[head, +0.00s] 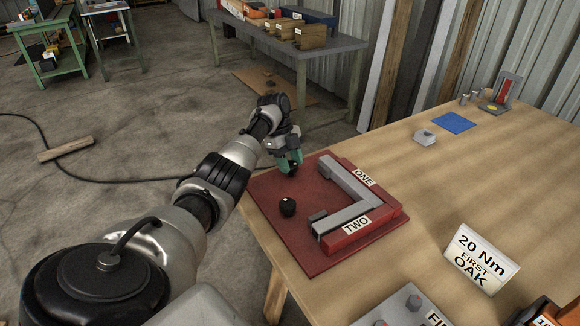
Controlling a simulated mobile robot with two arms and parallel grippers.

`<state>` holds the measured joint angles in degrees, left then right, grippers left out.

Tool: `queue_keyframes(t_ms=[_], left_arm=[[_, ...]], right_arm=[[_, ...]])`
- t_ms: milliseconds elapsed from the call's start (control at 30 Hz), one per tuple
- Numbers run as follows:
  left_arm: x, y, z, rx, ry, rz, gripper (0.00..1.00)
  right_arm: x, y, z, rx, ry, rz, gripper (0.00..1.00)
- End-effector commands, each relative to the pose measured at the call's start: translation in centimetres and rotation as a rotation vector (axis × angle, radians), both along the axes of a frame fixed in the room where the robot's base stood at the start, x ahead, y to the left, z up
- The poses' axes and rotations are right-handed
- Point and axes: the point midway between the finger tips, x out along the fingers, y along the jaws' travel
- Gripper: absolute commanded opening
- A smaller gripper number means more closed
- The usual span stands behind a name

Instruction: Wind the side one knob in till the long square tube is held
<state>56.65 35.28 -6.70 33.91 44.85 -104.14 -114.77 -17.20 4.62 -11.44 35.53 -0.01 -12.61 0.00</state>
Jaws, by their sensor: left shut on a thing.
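A red corner clamp (278,235) lies on the wooden bench, with sides labelled ONE (364,177) and TWO (356,223). A grey square tube (348,182) lies along side ONE and another grey tube (347,216) along side TWO; they meet near the right corner. I cannot tell for sure which is longer. My left gripper (293,164) is shut on the side one knob (294,172), a dark knob at the clamp's far left edge, mostly hidden by the fingers. A second black knob (287,206) stands free nearer me. My right gripper is out of view.
A sign (478,259) reading 20 Nm FIRST OAK stands on the bench right of the clamp. A grey plate (400,304) with bolt heads is at the front edge. A blue mat (453,123) and grey block (425,137) lie farther back. The bench middle is clear.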

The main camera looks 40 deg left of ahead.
Motion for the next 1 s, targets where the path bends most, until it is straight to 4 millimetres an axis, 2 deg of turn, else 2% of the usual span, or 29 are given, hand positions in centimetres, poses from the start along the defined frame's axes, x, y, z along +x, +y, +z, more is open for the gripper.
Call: queue_keyframes(t_ms=[533, 567, 700, 1000], left_arm=[[0.03, 0.06, 0.09, 0.002, -0.002, -0.024, 0.19], [0.03, 0.06, 0.09, 0.002, -0.002, -0.024, 0.46], [0.03, 0.04, 0.08, 0.001, -0.001, -0.024, 0.68], [0.03, 0.08, 0.16, 0.001, -0.001, -0.024, 0.69]], right_arm=[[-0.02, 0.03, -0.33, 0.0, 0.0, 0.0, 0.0], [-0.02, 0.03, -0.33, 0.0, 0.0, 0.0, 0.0], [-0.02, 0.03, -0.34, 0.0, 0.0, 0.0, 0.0], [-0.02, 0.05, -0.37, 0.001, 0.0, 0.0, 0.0]])
